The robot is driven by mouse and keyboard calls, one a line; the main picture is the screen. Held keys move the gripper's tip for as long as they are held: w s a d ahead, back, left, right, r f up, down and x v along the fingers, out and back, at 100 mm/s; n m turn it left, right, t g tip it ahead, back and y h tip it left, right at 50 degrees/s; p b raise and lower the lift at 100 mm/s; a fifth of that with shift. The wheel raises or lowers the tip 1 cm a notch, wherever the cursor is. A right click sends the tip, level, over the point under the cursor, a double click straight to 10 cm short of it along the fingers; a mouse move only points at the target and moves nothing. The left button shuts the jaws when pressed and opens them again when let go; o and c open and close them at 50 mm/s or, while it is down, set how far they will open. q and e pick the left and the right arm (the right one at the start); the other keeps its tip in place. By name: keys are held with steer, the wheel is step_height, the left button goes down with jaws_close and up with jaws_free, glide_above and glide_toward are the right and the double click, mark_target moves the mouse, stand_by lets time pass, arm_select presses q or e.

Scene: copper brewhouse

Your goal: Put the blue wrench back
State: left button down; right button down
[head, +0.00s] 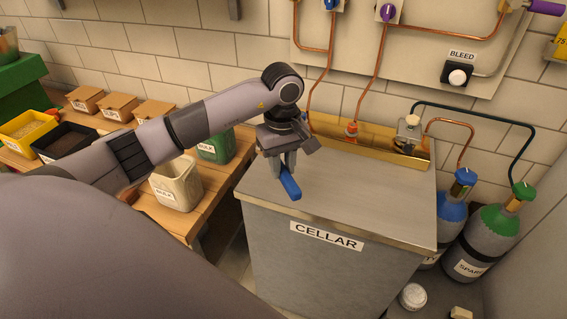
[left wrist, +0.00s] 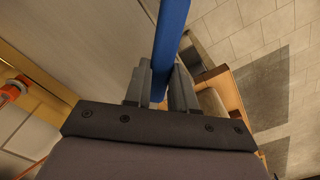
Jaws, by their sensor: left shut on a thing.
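The blue wrench (head: 290,185) is in my left gripper (head: 283,164), above the left part of the metal top of the cabinet labelled CELLAR (head: 375,190). In the left wrist view the wrench's blue handle (left wrist: 168,40) stands between the two fingers of my left gripper (left wrist: 160,82), which are shut on it. One end of the wrench points toward the front of the cabinet in the head view; its other end is hidden by the gripper. I cannot tell how high it is above the top. My right gripper is not in view.
A brass tray (head: 375,149) runs along the cabinet's back edge, with a small metal fitting (head: 409,130) at its right end. Gas cylinders (head: 483,240) stand right of the cabinet. A wooden bench (head: 215,185) with several bins is at left. The cabinet top's middle is clear.

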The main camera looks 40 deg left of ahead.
mark_target(282, 203)
arm_select(q)
steer(key=shift+f+b, duration=3.15)
steer(key=shift+f, duration=1.35)
steer(key=shift+f, duration=0.2)
steer(key=c, duration=1.3)
jaws_free()
steer(key=o, duration=0.6)
steer(key=shift+c, duration=0.2)
steer(key=shift+r, duration=0.1)
steer(key=shift+r, duration=3.7)
